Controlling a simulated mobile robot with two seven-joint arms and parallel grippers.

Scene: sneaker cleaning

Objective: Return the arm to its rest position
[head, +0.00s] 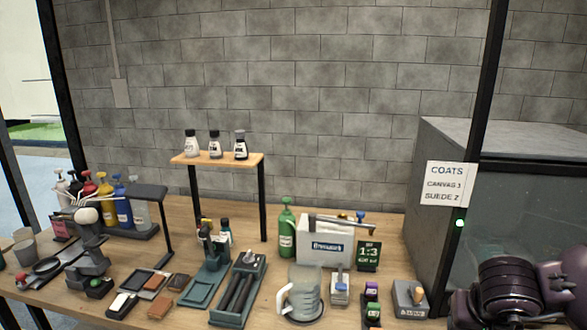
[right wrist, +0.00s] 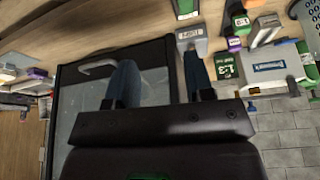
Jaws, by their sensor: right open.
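My right arm (head: 510,295) shows at the lower right of the head view, beside the right end of the workbench and in front of the grey cabinet. Its fingertips are not visible there. In the right wrist view my right gripper (right wrist: 160,80) has its two fingers spread apart with nothing held between them. Behind the fingers are the dark cabinet front with a handle (right wrist: 98,66) and the bench edge. My left gripper is not visible in either view.
The wooden workbench (head: 70,300) is crowded with bottles, brushes and trays. A white box (head: 325,247), a green 1:3 sign (head: 368,255) and a clear jug (head: 303,297) stand near the middle. A black post (head: 478,110) with a COATS sign (head: 446,184) rises at right.

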